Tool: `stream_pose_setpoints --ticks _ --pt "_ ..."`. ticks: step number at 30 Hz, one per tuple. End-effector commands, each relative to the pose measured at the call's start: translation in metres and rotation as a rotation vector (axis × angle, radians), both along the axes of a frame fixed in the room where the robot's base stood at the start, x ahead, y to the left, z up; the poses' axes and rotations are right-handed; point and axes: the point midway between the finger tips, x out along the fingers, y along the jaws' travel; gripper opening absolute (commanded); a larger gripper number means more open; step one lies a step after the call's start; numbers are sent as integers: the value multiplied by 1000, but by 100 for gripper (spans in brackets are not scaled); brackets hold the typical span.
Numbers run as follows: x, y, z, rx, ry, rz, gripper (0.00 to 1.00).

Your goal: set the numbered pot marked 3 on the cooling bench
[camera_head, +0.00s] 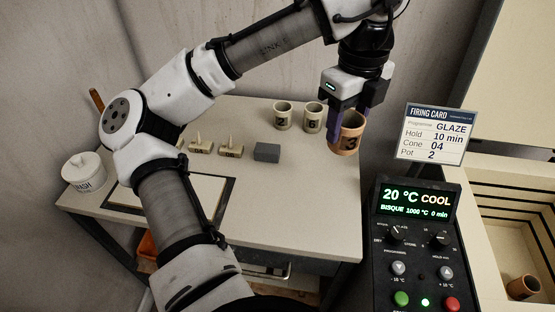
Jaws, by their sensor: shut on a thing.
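The pot marked 3 (350,141) is orange-brown and upright, with its number facing me. My gripper (349,112) is shut on its rim. The pot shows over the right end of the cream-topped bench (310,215); I cannot tell whether it touches the bench or hangs above it. Two paler pots stand on the bench to the left of the gripper: one marked 6 (313,118) and another numbered pot (283,116) whose number is hard to read.
A grey block (266,152) and small cream stands (230,146) sit mid-bench. The control panel (417,213) reads 20 °C COOL. A firing card (435,133) stands above it. The open kiln (510,215) holds a brown pot (523,287).

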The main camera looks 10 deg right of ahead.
Motion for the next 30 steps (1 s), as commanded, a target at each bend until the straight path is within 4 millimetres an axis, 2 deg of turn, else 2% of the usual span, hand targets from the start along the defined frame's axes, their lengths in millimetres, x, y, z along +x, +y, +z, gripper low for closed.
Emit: stream_pose_setpoints --ticks 5,18,21,30 --pt "0 0 -16 0 4 -2 24" --pt "0 1 -129 1 3 1 24" --pt "-1 0 -147 0 2 0 24" --pt "-1 0 -179 1 3 0 24"
